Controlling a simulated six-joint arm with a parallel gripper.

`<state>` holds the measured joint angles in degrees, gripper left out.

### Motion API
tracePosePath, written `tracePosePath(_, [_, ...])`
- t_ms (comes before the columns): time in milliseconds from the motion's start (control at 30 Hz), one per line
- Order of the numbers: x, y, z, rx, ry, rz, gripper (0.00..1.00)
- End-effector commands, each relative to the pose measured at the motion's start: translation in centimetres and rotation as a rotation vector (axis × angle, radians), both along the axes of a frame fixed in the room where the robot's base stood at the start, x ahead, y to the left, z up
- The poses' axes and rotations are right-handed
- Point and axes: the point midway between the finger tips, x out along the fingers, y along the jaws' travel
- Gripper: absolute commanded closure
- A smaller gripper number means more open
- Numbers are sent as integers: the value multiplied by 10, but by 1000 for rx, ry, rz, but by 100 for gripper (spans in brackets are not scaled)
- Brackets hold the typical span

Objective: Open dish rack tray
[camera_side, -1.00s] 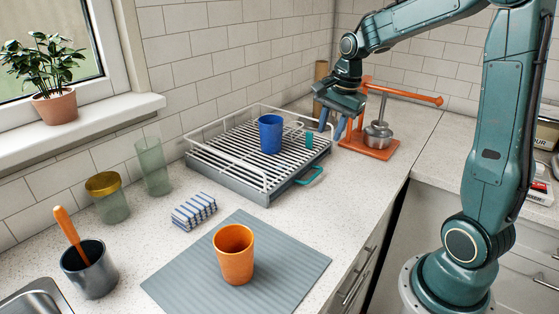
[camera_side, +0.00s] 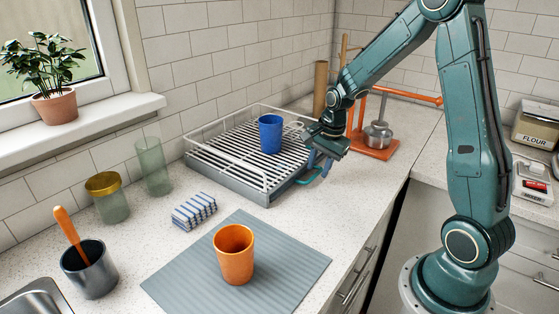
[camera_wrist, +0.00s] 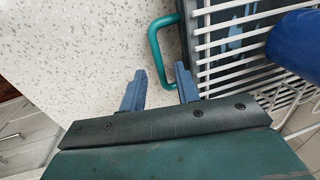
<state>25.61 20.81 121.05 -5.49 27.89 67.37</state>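The dish rack (camera_side: 218,153) is a white wire frame with slats over a grey tray (camera_side: 240,187) on the counter. A teal loop handle (camera_side: 306,180) sticks out from the tray's right side. My gripper (camera_side: 322,168) is low beside that handle, fingers pointing down. The tray appears closed under the rack.
A blue cup (camera_side: 270,134) stands on the rack. An orange press (camera_side: 372,146) stands close behind my gripper. The counter right of the handle is clear.

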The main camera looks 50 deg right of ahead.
Motion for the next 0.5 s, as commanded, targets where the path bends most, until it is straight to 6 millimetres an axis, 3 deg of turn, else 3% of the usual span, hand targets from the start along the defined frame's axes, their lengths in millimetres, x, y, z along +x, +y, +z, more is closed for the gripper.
tracePosePath(467, [2,0,-10,0,1,0,68])
tracePosePath(500, [2,0,-10,0,1,0,72])
